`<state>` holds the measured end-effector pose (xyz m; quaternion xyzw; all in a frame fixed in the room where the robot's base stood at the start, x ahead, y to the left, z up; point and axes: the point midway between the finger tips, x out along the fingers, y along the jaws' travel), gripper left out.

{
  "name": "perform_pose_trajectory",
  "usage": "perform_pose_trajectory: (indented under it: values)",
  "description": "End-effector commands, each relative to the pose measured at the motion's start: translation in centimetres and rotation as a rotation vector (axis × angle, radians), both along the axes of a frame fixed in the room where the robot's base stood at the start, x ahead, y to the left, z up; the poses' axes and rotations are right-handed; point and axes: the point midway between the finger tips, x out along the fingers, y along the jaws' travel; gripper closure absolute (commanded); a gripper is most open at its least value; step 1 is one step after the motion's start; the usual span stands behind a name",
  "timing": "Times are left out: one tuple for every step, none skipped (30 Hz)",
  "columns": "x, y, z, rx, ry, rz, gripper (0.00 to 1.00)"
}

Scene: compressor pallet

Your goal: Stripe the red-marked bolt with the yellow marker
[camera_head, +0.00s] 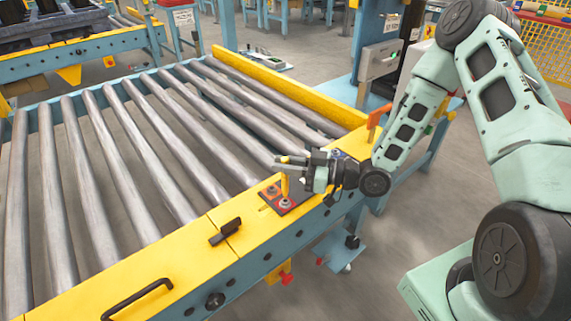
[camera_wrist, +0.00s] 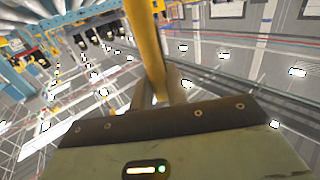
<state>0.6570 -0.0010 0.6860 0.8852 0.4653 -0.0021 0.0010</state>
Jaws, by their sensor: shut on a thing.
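The yellow marker (camera_head: 285,186) stands roughly upright in my gripper (camera_head: 291,167); it also fills the upper middle of the wrist view (camera_wrist: 148,45). My gripper is shut on the marker, its fingers pointing left above the yellow conveyor rail. Below is a small dark plate with red parts (camera_head: 267,208), bearing a front bolt (camera_head: 285,203) and a rear bolt (camera_head: 272,190). The marker's lower end is close to the front bolt; I cannot tell whether they touch. Which bolt bears the red mark is too small to tell. The bolts are not clear in the wrist view.
The yellow rail (camera_head: 190,270) carries a black block (camera_head: 225,231) and a black handle (camera_head: 138,298) towards the front left. Steel rollers (camera_head: 130,165) lie beyond it. An orange-red bracket (camera_head: 376,120) stands near my forearm. Open floor lies right of the conveyor.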

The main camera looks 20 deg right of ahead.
Motion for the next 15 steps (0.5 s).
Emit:
perform_pose_trajectory:
  values:
    - [0.00,0.00,-0.05,0.000,0.000,0.000,1.00]
    - [0.00,0.00,-0.09,0.000,0.000,0.000,1.00]
    - [0.00,0.00,-0.15,0.000,0.000,0.000,1.00]
    - [0.00,0.00,-0.21,0.000,0.000,0.000,1.00]
    - [0.00,0.00,-0.26,0.000,0.000,0.000,1.00]
    - [0.00,0.00,-0.35,0.000,0.000,0.000,1.00]
    - [0.00,0.00,-0.41,0.000,0.000,0.000,1.00]
    - [0.00,0.00,-0.47,0.000,0.000,0.000,1.00]
    - [0.00,0.00,-0.55,0.000,0.000,0.000,1.00]
    - [0.00,0.01,-0.61,0.000,0.000,0.000,1.00]
    - [0.00,0.01,-0.67,0.000,0.000,0.000,1.00]
    - [0.00,0.01,-0.74,0.000,0.000,0.000,1.00]
    - [0.00,0.01,-0.80,0.000,0.000,0.000,1.00]
    - [0.00,0.01,-0.86,0.000,0.000,0.000,1.00]
    - [0.00,0.00,-0.94,0.000,0.000,0.000,1.00]
